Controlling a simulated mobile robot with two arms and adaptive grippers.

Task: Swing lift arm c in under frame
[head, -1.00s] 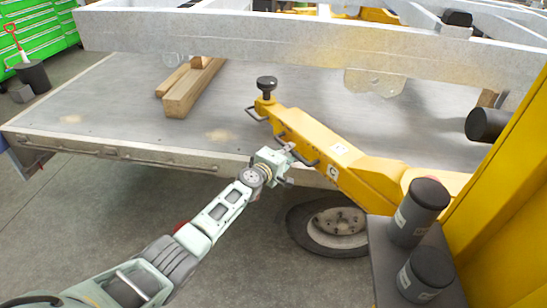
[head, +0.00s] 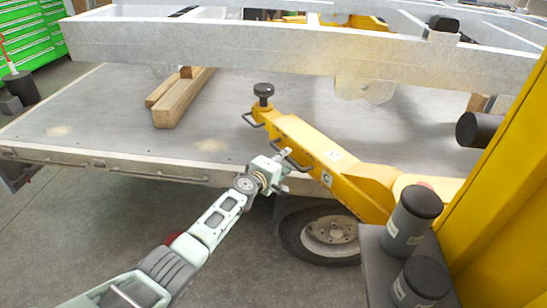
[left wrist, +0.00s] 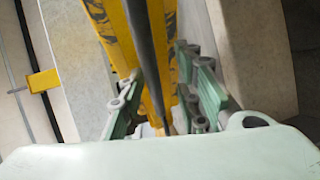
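Lift arm c (head: 305,148) is a yellow bar marked "C", with a black round pad (head: 263,90) on its tip and black bar handles along its side. Its tip lies over the grey deck, in front of the frame's near beam (head: 250,42) in the picture. My left gripper (head: 284,160) is at the arm's near side, by a black handle (head: 297,160). In the left wrist view, the fingers (left wrist: 158,100) stand apart with a dark bar (left wrist: 143,50) running between them and yellow behind. Finger contact with the bar cannot be made out. My right gripper is not in view.
Wooden blocks (head: 182,98) lie on the deck (head: 95,115) to the left of the arm. A yellow post (head: 495,200) stands at the right, beside dark cylinders (head: 412,222). A wheel (head: 322,235) is below the arm. Floor at the lower left is clear.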

